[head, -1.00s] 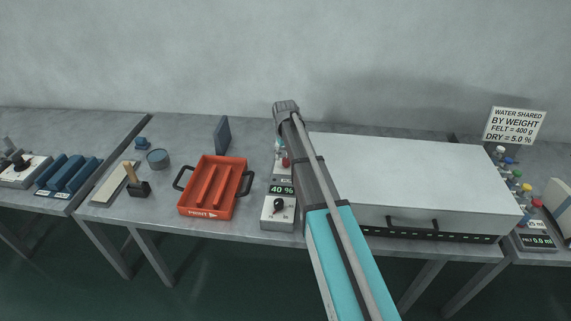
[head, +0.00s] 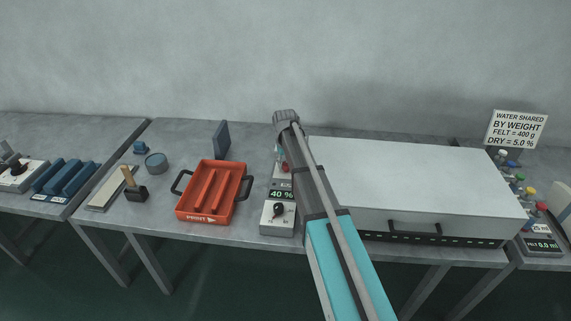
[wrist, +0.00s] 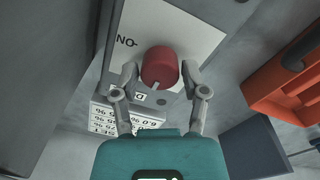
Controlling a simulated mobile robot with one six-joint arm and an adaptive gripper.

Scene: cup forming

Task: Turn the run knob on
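The red run knob (wrist: 160,68) sits on a white panel (wrist: 185,35) in the wrist view, with dark lettering that reads like an upside-down "ON" beside it. My gripper (wrist: 159,72) is open, with one fingertip on each side of the knob. A narrow gap seems to show at the left finger; whether the right one touches I cannot tell. In the head view a bit of the red knob (head: 284,168) shows just left of my arm, above the 40 % display. My arm hides the fingers there.
A black knob (head: 278,209) is on the box below the display. An orange tray (head: 240,206) stands to the left. A large white-lidded machine (head: 420,180) fills the bench right of my arm. A blue upright plate (head: 221,139) stands behind the tray.

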